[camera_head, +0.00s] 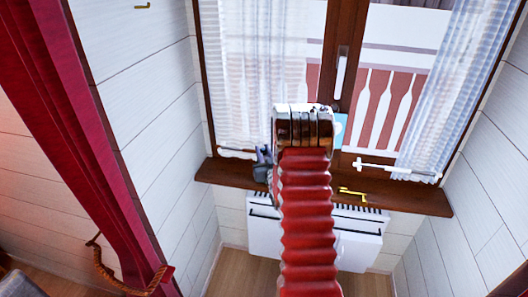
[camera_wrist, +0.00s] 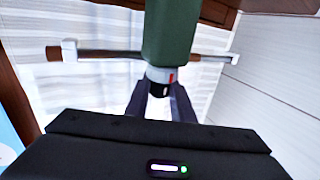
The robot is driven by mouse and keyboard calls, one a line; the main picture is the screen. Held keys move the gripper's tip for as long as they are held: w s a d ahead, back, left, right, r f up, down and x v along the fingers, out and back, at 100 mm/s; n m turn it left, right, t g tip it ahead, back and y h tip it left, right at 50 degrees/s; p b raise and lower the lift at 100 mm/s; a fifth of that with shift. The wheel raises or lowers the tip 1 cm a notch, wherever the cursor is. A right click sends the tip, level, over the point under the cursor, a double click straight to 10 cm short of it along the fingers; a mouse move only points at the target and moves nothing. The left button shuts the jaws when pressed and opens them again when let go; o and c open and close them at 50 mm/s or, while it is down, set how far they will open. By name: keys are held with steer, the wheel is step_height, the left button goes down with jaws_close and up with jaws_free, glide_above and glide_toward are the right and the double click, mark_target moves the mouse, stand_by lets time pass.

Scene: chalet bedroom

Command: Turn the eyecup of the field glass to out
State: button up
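In the wrist view the field glass (camera_wrist: 170,35) shows as a dark green barrel coming down from the top edge. At its lower end is the black eyecup (camera_wrist: 160,77), with a white band and small white and red marks. The two dark fingers of my gripper (camera_wrist: 160,90) reach up to either side of the eyecup. Their tips are partly hidden by it, so I cannot tell whether they touch it. In the head view my red ribbed arm covers the middle of the sill, and I cannot make out the field glass there.
The wooden window sill (camera_head: 428,200) runs below the window, with a brass-coloured piece (camera_head: 352,192) right of my arm. A small grey shape (camera_head: 264,158) shows left of my arm. A pale blue panel (camera_head: 341,128) is behind it. A white heater (camera_head: 350,250) is under the sill.

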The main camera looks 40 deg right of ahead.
jaws_close()
steer(key=shift+d, duration=0.2)
steer(key=shift+a, duration=0.2)
steer(key=shift+n+t+y, duration=0.3)
steer(key=shift+n+y, duration=0.3)
steer(key=shift+y, duration=0.3)
steer(key=shift+n+t+y, duration=0.25)
steer(key=shift+n+y, duration=0.85)
steer(key=shift+y, duration=0.6)
steer(key=shift+n+t+y, duration=0.25)
steer(key=shift+n+y, duration=0.85)
steer(key=shift+y, duration=0.6)
steer(key=shift+n+g+y, duration=0.45)
steer(key=shift+n+y, duration=0.7)
steer(key=shift+y, duration=0.55)
steer(key=shift+n+g+y, duration=0.45)
steer(key=shift+n+y, duration=0.7)
steer(key=shift+y, duration=0.85)
steer(key=o, duration=0.6)
jaws_free()
steer(key=shift+a, duration=0.1)
steer(key=shift+c, duration=0.2)
